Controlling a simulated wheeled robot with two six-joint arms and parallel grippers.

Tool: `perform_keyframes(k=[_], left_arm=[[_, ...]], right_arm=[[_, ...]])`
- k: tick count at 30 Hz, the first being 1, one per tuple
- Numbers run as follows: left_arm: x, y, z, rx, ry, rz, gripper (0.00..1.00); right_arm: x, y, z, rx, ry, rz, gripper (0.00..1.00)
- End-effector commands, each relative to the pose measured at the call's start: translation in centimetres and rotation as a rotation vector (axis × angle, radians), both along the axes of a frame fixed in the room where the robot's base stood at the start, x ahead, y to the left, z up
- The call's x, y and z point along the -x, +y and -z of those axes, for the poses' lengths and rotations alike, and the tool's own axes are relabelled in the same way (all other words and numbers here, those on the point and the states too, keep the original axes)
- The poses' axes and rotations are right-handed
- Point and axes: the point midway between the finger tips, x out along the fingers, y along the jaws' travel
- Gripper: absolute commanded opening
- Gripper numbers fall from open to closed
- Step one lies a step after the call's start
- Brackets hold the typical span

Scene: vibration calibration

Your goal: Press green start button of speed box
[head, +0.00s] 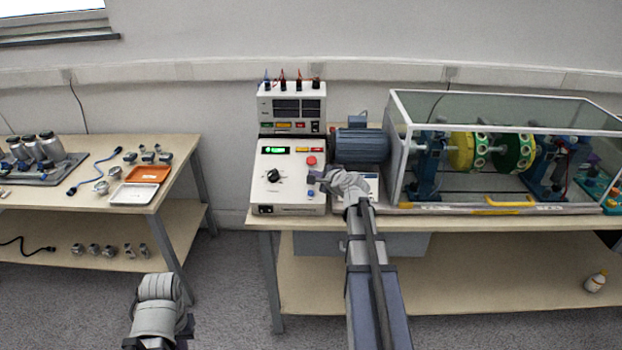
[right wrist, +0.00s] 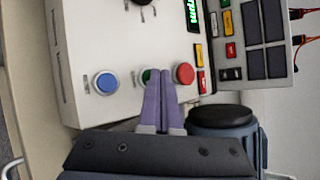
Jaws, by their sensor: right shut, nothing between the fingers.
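The speed box (head: 262,190) is a white console on the table, with a black knob (head: 273,175), a lit green display (head: 276,150), a red button (head: 311,160) and a blue button. In the right wrist view the green button (right wrist: 146,76) sits between the blue button (right wrist: 105,82) and the red button (right wrist: 184,73). My right gripper (head: 314,178) is shut and empty over the panel. Its purple fingertips (right wrist: 160,72) partly cover the green button; I cannot tell whether they touch it. My left arm shows at lower left, but its fingers cannot be made out.
A meter unit (head: 292,102) with cables stands behind the box. A blue motor (head: 361,147) and a glass-covered rotor rig (head: 500,207) stand close on the right. A separate table (head: 90,222) with trays is at left, with a floor gap between.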

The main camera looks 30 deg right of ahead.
Motion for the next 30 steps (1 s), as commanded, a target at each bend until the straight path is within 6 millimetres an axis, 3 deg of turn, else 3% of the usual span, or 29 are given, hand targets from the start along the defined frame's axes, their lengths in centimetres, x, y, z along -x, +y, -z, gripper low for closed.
perform_keyframes(k=[18,30], left_arm=[[0.0,0.0,0.3,0.000,0.000,0.000,0.00],[0.0,0.0,-1.2,0.000,0.000,0.000,0.00]], right_arm=[[-0.1,-0.1,0.3,0.000,0.000,0.000,0.00],[0.4,0.3,-1.2,0.000,0.000,0.000,0.00]])
